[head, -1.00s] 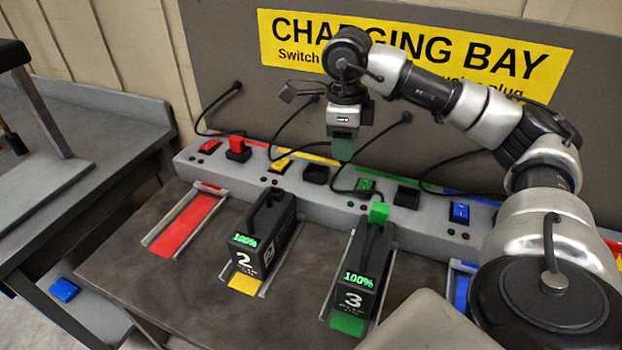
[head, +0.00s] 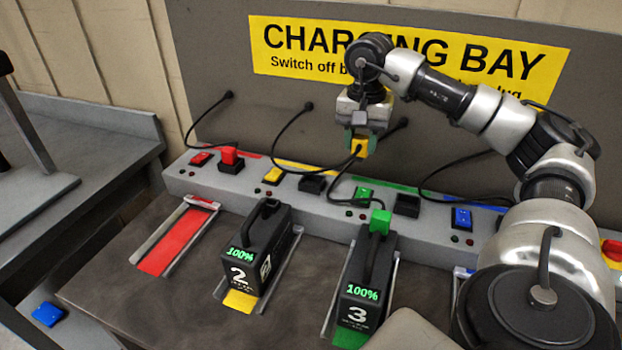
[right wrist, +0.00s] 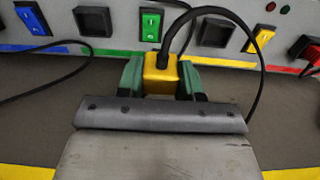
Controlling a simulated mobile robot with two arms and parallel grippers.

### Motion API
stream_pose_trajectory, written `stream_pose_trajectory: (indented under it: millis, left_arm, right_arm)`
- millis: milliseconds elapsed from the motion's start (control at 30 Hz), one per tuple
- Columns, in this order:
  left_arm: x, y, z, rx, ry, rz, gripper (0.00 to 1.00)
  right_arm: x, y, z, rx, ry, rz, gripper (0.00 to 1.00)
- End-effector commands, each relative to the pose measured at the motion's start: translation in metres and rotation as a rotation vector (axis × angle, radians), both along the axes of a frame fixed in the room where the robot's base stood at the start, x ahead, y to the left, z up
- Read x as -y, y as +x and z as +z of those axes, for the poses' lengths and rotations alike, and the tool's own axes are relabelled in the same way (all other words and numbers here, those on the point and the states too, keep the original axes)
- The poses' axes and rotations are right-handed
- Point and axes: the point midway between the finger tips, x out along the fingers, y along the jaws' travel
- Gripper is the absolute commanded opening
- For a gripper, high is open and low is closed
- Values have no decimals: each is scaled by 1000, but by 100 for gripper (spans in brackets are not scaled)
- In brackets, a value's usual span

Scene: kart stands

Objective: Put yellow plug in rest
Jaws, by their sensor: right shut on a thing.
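My right gripper (head: 359,145) is shut on the yellow plug (head: 359,149), above and in front of the grey charging panel. In the right wrist view the yellow plug (right wrist: 161,74) sits between the green fingertips (right wrist: 160,78), its black cable curving away to the right. The empty black rest (head: 313,184) beside the yellow switch (head: 273,175) is below and left of the plug. It also shows in the right wrist view (right wrist: 217,33), right of the plug. The plug is apart from it. My left gripper is out of view.
The red plug (head: 229,158) stands in its rest. The green plug (head: 380,222) is on battery 3 (head: 361,290). Battery 2 (head: 255,250) stands in the yellow bay. Another black rest (head: 407,204) is empty beside the green switch (head: 363,194). Cables hang in front of the back board.

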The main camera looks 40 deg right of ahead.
Motion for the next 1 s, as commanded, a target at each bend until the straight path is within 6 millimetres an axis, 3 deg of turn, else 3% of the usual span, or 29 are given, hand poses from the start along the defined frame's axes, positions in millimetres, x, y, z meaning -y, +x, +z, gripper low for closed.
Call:
stream_pose_trajectory:
  millis: [300,433,600,833,1000]
  left_arm:
    - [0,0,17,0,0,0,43]
    - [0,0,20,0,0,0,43]
    - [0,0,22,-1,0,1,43]
    - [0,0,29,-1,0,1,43]
    - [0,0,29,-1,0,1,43]
  right_arm:
    - [-28,67,-40,-2,0,1,12]
    - [-35,87,-53,0,1,0,12]
    - [-39,97,-63,0,-1,-1,12]
    - [-39,97,-94,-3,-1,-2,12]
    - [-39,97,-103,1,0,-1,12]
